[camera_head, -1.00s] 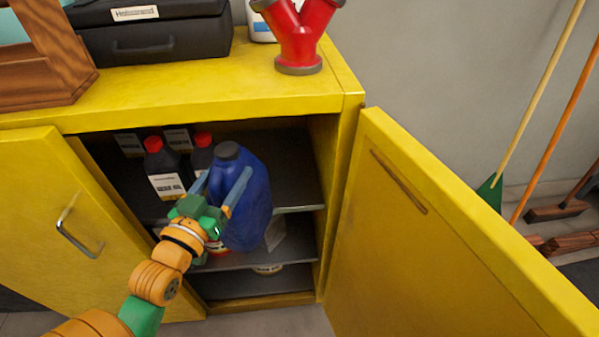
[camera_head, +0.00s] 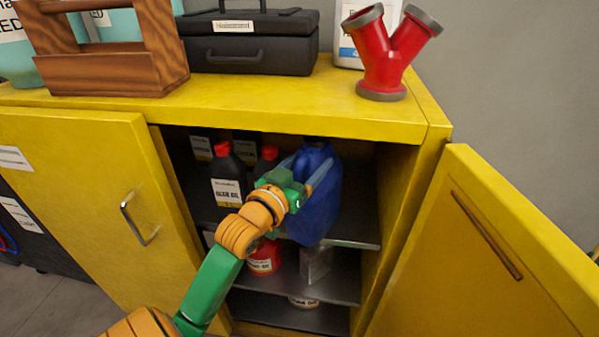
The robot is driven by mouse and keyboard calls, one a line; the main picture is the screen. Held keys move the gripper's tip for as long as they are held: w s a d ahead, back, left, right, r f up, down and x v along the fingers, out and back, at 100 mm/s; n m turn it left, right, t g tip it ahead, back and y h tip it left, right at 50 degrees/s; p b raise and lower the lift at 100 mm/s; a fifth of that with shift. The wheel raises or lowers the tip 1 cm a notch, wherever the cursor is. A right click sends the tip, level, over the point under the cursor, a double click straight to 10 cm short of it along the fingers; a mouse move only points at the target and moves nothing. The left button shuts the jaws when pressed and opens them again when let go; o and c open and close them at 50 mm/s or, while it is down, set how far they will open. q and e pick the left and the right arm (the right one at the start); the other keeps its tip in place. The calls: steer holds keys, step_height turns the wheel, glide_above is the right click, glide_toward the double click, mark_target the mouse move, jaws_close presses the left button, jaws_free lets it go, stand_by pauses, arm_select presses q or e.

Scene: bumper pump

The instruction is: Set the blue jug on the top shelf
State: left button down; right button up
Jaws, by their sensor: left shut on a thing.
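The blue jug (camera_head: 318,208) is upright inside the open yellow cabinet, at the level of the top shelf (camera_head: 362,225), right of the black bottles. My left gripper (camera_head: 306,172) is shut on the blue jug near its upper part, with its fingers along the jug's side. The jug's lower end shows in front of the shelf's front edge, and I cannot tell whether it touches the shelf. My right gripper is not in view.
Black bottles with red caps (camera_head: 228,178) stand left on the top shelf. A red container (camera_head: 265,258) is on the shelf below. A black toolbox (camera_head: 250,45), wooden caddy (camera_head: 110,75) and red pipe fitting (camera_head: 385,55) are on top.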

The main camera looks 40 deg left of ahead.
arm_select(q)
steer(key=w, duration=0.3)
steer(key=w+a, duration=0.1)
steer(key=w, duration=0.4)
steer(key=shift+w+a+r+p, duration=0.1)
steer(key=shift+w+a+p, duration=0.05)
steer(key=shift+w+p, duration=0.25)
step_height(320, 180, down, 3)
steer(key=shift+f, duration=0.2)
steer(key=shift+c, duration=0.2)
jaws_free()
steer(key=shift+s+f, duration=0.15)
steer(key=shift+f, duration=0.05)
steer(key=shift+o, duration=0.2)
steer(key=shift+r, duration=0.1)
steer(key=shift+s, duration=0.1)
